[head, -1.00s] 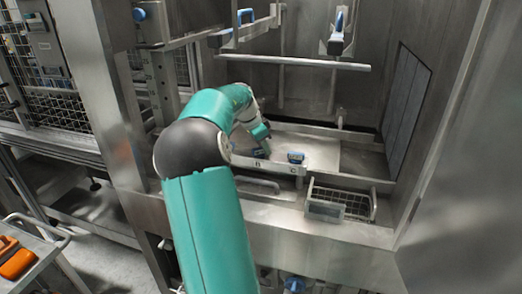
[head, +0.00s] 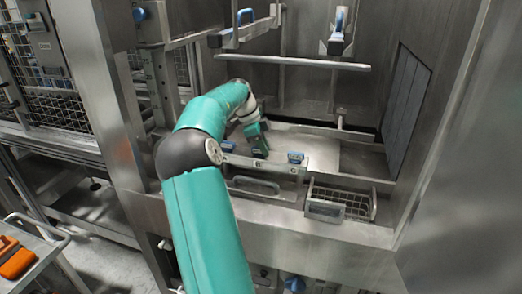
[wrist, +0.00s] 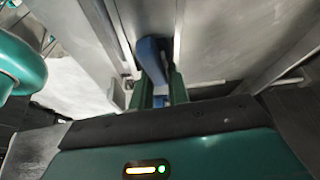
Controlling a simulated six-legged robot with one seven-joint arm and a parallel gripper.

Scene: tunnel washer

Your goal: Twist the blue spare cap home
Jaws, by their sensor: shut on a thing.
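My gripper (wrist: 162,88) is shut on a blue part in the wrist view, taken as the blue spare cap (wrist: 151,58). The part is long and rounded, its upper end showing beyond the green fingers. In the head view my gripper (head: 261,153) is low over the metal ledge, between two other blue-topped pieces. One blue piece (head: 228,146) is to its left, the other (head: 295,157) to its right. The gripper hides the held part there. I cannot tell how far the cap is turned or seated.
A wire basket (head: 342,203) hangs at the right of the ledge. A horizontal bar (head: 292,62) and blue-handled fittings (head: 336,42) are above. The flat plate (head: 318,150) right of the gripper is mostly clear. Steel walls enclose the bay.

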